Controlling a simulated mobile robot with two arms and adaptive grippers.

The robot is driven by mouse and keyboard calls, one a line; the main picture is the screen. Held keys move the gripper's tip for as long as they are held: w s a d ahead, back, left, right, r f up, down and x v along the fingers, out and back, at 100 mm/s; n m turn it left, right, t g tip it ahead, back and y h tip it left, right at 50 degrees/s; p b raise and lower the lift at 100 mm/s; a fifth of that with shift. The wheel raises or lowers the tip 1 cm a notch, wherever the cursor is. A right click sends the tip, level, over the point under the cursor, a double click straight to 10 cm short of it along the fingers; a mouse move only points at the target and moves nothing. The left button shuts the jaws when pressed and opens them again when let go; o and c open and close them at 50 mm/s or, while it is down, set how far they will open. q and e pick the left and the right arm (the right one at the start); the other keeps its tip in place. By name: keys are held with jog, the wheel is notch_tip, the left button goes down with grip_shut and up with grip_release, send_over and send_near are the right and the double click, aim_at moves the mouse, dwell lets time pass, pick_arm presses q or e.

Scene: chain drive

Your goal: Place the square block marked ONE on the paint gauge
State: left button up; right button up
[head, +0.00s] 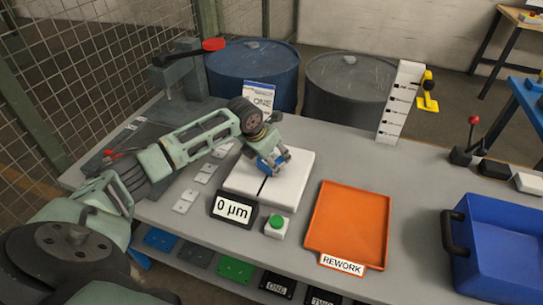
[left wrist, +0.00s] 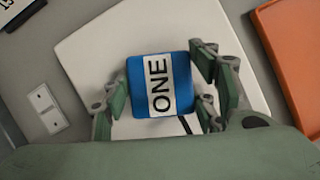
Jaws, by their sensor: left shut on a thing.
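The square block marked ONE is blue with a white label; it shows in the left wrist view (left wrist: 152,86) and partly under my gripper in the head view (head: 271,166). My left gripper (head: 270,160) is shut on the block, with fingers on both sides of it in the left wrist view (left wrist: 165,95). The paint gauge is a white plate (head: 298,190) with a dark slot and a display (head: 233,209) reading 0 µm. The block is over the plate; I cannot tell whether it touches. My right gripper is not in view.
A green button (head: 277,224) stands in front of the plate. An orange REWORK tray (head: 347,222) lies to the right, and a blue bin (head: 497,250) farther right. Small light plates (head: 194,194) lie left of the gauge.

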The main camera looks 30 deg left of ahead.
pick_arm(q)
jog(key=o, duration=1.5)
jog(key=shift+s, duration=0.1)
jog(key=shift+r, duration=0.1)
jog(key=b+v, duration=0.1)
jog(key=v, duration=1.1)
